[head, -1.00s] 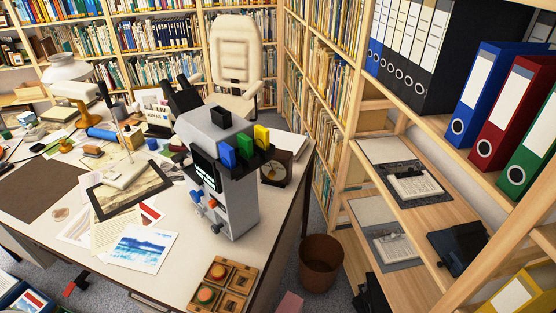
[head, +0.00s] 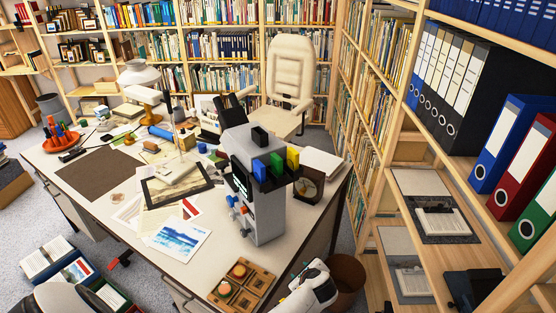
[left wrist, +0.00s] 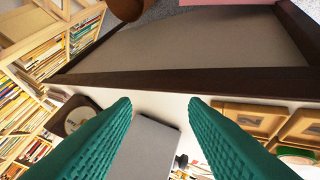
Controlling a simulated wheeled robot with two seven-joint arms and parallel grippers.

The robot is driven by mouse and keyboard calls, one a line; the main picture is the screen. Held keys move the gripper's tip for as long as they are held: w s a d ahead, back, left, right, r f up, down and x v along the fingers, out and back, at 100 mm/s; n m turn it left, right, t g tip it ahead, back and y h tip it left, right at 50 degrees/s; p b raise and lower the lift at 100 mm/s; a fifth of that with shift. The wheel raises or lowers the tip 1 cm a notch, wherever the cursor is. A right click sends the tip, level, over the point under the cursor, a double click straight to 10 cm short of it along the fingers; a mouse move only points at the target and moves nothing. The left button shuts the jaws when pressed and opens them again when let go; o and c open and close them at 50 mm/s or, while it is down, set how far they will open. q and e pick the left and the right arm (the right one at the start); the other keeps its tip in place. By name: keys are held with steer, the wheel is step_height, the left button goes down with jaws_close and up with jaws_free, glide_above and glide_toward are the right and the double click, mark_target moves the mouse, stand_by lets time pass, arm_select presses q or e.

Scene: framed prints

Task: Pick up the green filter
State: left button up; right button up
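The green filter (head: 277,165) stands upright in a dark holder on the side of a grey machine (head: 262,205) on the desk. It sits between a blue filter (head: 260,169) and a yellow filter (head: 293,158). My white left gripper (head: 314,284) is low at the desk's front right edge, below and in front of the machine, apart from the filter. In the left wrist view its teal fingers (left wrist: 160,104) are spread and empty, with part of the grey machine (left wrist: 146,148) beyond them. The green filter cannot be made out there. My right gripper is not in view.
A wooden tray (head: 252,298) lies near the desk's front edge. A dark-framed clock (head: 309,186) stands behind the machine. A brown bin (head: 348,272) stands on the floor at the right. Prints and papers cover the desk's middle. Shelves with binders (head: 505,143) rise at the right.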

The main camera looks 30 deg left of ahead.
arm_select(q)
steer(key=w+a+r+m+t+y+p, duration=0.1)
steer(key=w+r+y, duration=0.15)
steer(key=r, duration=0.75)
steer(key=w+a+r+m+y+p, duration=0.1)
steer(key=w+r, duration=0.2)
steer(key=r, duration=0.7)
steer(key=g+y+p, duration=0.1)
steer(key=y+p, duration=0.1)
steer(key=y, duration=0.1)
glide_toward(280, 159)
steer(key=shift+m+g, duration=0.3)
steer(key=p+x, duration=0.1)
steer(key=x, duration=0.5)
steer(key=shift+w+f, duration=0.1)
steer(key=shift+f, duration=0.15)
steer(key=p+x, duration=0.2)
steer(key=x, duration=0.1)
steer(key=p+x, duration=0.1)
steer(key=shift+w+a+r, duration=0.2)
steer(key=shift+a, duration=0.1)
steer(key=shift+w+a+f, duration=0.15)
steer(key=shift+a+f, duration=0.2)
steer(key=shift+a, duration=0.1)
steer(key=shift+d+h, duration=0.1)
steer(key=shift+h, duration=0.15)
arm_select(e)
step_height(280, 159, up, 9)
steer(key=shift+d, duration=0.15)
